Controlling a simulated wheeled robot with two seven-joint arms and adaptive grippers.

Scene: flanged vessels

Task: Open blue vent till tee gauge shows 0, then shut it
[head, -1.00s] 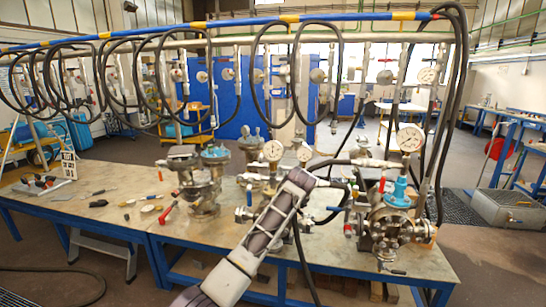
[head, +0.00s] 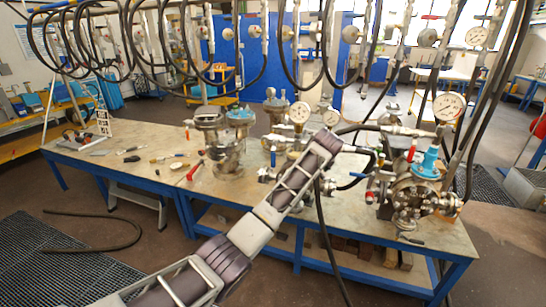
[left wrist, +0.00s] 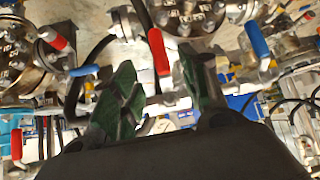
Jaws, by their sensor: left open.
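My left arm reaches over the bench in the head view and ends near the hoses between two flanged vessels; its fingers are hidden there. In the left wrist view my left gripper (left wrist: 158,68) is open, its green-padded fingers apart. A red valve handle (left wrist: 158,50) shows in the gap between them; contact cannot be told. One blue handle (left wrist: 258,41) is right of the fingers, another blue handle (left wrist: 83,70) left. In the head view a blue handle (head: 357,176) sits beside the right vessel (head: 415,190). Round gauges (head: 300,112) and (head: 449,106) stand above; their needles are too small to read.
The workbench (head: 130,150) carries another vessel (head: 217,145) and loose tools at left. Black hoses (head: 185,50) loop from the overhead pipe, and some hang near my arm. A red handle (head: 412,150) stands by the right vessel. The bench's left part has bare room.

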